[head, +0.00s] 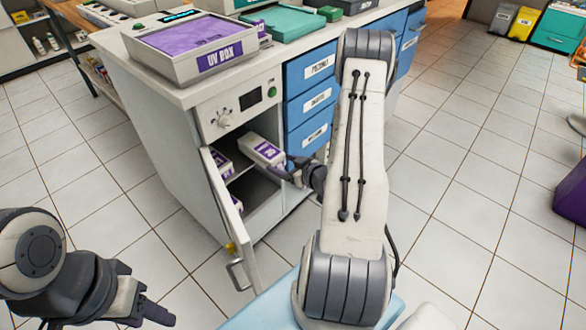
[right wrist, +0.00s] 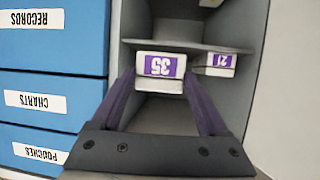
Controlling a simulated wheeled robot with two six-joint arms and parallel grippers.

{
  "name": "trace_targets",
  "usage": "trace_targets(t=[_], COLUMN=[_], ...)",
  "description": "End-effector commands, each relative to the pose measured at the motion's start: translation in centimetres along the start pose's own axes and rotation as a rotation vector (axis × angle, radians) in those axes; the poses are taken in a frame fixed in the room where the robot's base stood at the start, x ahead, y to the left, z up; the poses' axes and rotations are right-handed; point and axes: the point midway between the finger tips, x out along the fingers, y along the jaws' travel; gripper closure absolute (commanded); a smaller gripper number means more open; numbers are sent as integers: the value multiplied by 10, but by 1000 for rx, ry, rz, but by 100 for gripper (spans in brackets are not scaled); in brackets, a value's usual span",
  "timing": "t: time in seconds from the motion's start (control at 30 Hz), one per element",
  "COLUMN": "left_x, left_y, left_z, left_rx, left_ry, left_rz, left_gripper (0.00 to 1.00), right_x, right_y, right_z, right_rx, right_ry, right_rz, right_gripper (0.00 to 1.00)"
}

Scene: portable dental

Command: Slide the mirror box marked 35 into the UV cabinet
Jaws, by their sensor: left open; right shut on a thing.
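The mirror box marked 35 (head: 263,151), white with a purple label, is at the mouth of the open UV cabinet (head: 213,115), at shelf height, its near end toward my right gripper. Its label end also shows in the right wrist view (right wrist: 160,66). My right gripper (head: 283,168) is shut on this box, one purple finger on each side in the right wrist view (right wrist: 159,84). The box's far end is hidden, and I cannot tell whether it touches the shelf. My left gripper (head: 148,312) is open and empty at the lower left, away from the cabinet.
A box marked 21 (right wrist: 216,64) stands beside box 35 on the shelf (right wrist: 185,46). Another box (head: 237,203) is lower in the cabinet, partly behind the open door (head: 232,235). Blue labelled drawers (head: 310,100) adjoin the cabinet. A UV box (head: 190,45) is on top.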

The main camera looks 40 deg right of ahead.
Motion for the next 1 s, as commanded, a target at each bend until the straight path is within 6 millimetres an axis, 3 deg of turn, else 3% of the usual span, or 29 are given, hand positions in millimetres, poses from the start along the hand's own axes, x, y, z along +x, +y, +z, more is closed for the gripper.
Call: trace_targets(t=[1.0], left_x=[20], left_y=[-2], left_z=[1], left_rx=[0], left_ry=[0], left_rz=[0], left_gripper=[50], right_x=[110], right_y=[-10], right_z=[-33], right_rx=[-1], right_ry=[5], right_rz=[-1], right_gripper=[100])
